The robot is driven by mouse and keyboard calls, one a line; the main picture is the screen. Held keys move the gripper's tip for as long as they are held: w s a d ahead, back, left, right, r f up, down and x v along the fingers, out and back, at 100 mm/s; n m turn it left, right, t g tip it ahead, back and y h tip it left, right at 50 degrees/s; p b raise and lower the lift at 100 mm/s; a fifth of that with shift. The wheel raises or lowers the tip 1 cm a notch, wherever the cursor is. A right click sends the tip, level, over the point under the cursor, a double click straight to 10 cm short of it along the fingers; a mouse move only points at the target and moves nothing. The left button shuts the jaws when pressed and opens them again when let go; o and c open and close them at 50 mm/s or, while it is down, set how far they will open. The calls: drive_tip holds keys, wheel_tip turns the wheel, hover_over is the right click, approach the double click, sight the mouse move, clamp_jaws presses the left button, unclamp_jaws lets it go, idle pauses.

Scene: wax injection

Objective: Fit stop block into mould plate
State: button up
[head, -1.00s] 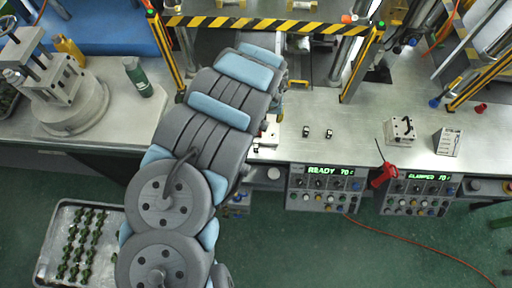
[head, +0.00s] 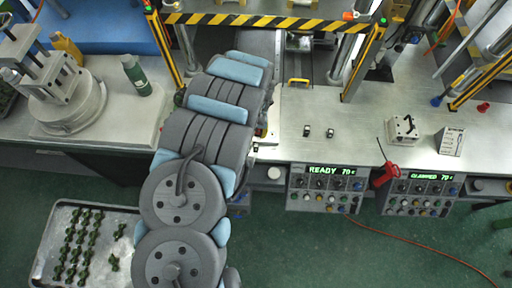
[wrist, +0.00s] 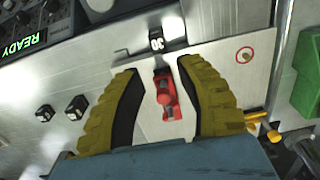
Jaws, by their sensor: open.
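In the wrist view, my gripper (wrist: 168,100) is open, its two olive fingers spread on either side of a red clamp-like part (wrist: 166,92). No contact with that part is clear. The red part stands on a pale metal plate (wrist: 208,65), probably the mould plate, which has a red ring mark at one corner. A small dark block marked "30" (wrist: 156,42), possibly the stop block, is at the plate's edge beyond the red part. I cannot tell whether it is seated. In the head view my arm hides the gripper and most of the plate.
Two small dark blocks (head: 307,131) (head: 330,133) lie apart on the bench (head: 360,120); the wrist view shows them left of the plate. A striped press frame (head: 270,22) stands behind. A red-handled tool (head: 383,176) is at the bench front. A tray (head: 50,235) holds green parts.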

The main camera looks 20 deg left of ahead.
sight(256, 145)
drive_tip(key=shift+d+f, duration=0.15)
drive_tip(key=shift+f, duration=2.2)
drive_tip(key=shift+s+d+f+p, duration=0.1)
drive_tip(key=shift+f+p, duration=0.6)
drive_tip(key=shift+f, duration=2.1)
drive_tip(key=shift+c, duration=0.5)
clamp_jaws()
